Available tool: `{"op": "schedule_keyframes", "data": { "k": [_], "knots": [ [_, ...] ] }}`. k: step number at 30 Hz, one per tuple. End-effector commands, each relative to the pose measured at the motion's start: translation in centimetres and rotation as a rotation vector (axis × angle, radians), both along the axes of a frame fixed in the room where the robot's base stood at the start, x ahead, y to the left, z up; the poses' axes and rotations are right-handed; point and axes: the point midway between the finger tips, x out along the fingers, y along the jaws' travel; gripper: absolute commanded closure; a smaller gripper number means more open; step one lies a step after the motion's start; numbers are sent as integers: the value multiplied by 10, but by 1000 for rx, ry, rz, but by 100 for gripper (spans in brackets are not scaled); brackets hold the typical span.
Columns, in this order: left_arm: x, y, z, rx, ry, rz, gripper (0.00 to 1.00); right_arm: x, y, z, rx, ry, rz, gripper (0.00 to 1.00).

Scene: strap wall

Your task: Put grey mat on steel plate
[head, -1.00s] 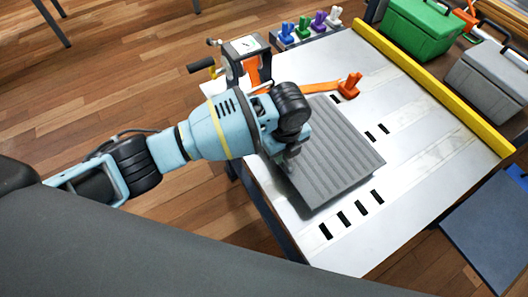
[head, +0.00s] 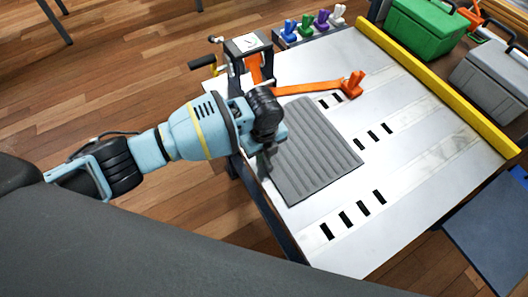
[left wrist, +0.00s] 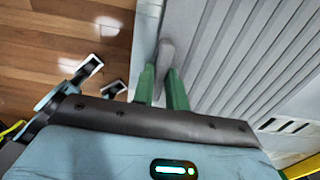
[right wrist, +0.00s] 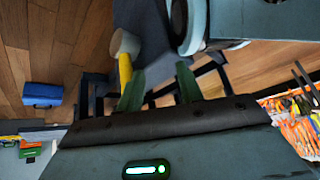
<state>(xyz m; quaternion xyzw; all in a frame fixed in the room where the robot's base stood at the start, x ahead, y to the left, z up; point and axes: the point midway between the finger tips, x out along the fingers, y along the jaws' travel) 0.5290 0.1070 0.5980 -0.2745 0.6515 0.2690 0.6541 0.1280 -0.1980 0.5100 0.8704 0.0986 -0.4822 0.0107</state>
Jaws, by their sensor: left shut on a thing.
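The grey ribbed mat (head: 318,155) is over the left part of the steel plate (head: 425,125), level with it. I cannot tell whether its whole underside touches the plate. My left gripper (head: 266,152) is at the mat's left edge. In the left wrist view, my left gripper's green fingers (left wrist: 161,85) are shut on a grey tab at the edge of the mat (left wrist: 235,50). My right gripper (right wrist: 158,88) shows only in the right wrist view, fingers apart with nothing held between them.
An orange strap (head: 310,89) with an orange end piece runs along the mat's far edge from a ratchet (head: 250,60). A yellow rail (head: 435,85) borders the plate, with a green box (head: 425,30) and a grey box (head: 490,80) beyond. The plate right of the mat is clear.

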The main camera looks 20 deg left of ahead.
Motion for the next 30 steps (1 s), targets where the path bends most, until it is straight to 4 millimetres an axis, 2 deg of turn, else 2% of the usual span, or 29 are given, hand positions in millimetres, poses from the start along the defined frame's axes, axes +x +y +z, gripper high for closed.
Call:
{"op": "schedule_keyframes", "data": {
  "k": [8,9,14,23,26,30],
  "knots": [
    [1,-1,-1,-1,-2,0,100,1,0,0,-1,-2,0,64],
    [0,0,-2,0,0,0,85,1,0,0,-1,-2,0,64],
    [0,0,-2,1,-1,0,64,2,-1,0,-2,-4,2,64],
    [0,0,0,0,-1,0,64,2,-2,0,-4,-3,7,64],
    [1,0,6,0,-3,0,64,2,-2,1,-4,-4,6,64],
    [1,0,28,0,-4,0,64,3,-1,6,-4,-7,6,64]
  ]
}}
